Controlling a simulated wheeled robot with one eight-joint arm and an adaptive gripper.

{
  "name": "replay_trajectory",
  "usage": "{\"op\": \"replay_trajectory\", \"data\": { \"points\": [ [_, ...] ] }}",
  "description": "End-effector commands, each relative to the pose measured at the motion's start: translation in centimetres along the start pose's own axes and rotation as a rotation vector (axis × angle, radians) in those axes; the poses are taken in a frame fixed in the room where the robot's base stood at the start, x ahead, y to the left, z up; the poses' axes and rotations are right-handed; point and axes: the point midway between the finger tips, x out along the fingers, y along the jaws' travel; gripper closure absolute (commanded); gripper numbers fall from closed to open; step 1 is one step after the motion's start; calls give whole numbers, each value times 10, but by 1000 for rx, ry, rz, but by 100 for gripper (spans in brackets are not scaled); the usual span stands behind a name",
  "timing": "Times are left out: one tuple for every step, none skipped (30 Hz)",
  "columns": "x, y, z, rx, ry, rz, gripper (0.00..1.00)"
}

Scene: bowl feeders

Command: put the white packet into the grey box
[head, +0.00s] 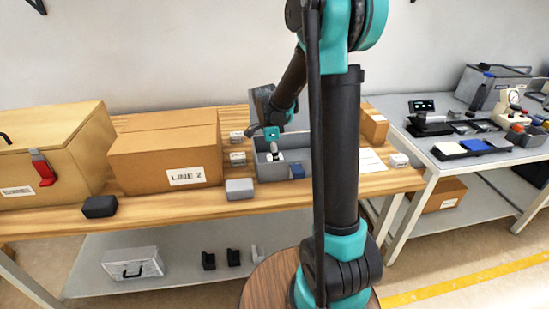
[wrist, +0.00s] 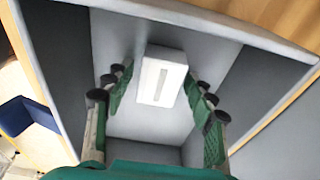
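The white packet (wrist: 160,80) lies inside the grey box (wrist: 230,28), on its light floor, as the wrist view shows. In the head view the open-topped grey box (head: 271,178) stands on the wooden bench. My gripper (wrist: 158,82) points down into the box, with one finger on each side of the packet. A gap shows between the packet and the left finger; the right finger is very close to it. The fingers are apart and do not look closed on it. In the head view my gripper (head: 273,146) is over the left part of the box.
A blue block (head: 297,171) sits at the box's right front. A light grey block (head: 239,188) stands just left of the box. A carton marked LINE 2 (head: 165,150) and a black block (head: 99,206) are farther left. A white block (head: 399,160) lies at the right.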

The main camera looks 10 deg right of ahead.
Motion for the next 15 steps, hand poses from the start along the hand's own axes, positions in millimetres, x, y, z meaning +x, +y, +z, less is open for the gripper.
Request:
{"op": "replay_trajectory", "data": {
  "points": [
    [0, 0, 0, 0, 0, 0, 42],
    [0, 0, 0, 0, 0, 0, 42],
    [0, 0, 0, 0, 0, 0, 42],
    [0, 0, 0, 0, 0, 0, 42],
    [0, 0, 0, 0, 0, 0, 42],
    [0, 0, 0, 0, 0, 0, 42],
    [0, 0, 0, 0, 0, 0, 42],
    [-1, 0, 0, 0, 0, 0, 42],
    [-2, 0, 0, 0, 0, 0, 42],
    [-4, 0, 0, 0, 0, 0, 42],
    [-6, 0, 0, 0, 0, 0, 42],
    [-9, 0, 0, 0, 0, 0, 42],
    [-13, 0, 0, 0, 0, 0, 42],
    [-17, 0, 0, 0, 0, 0, 42],
    [-23, 0, 0, 0, 0, 0, 42]
  ]
}}
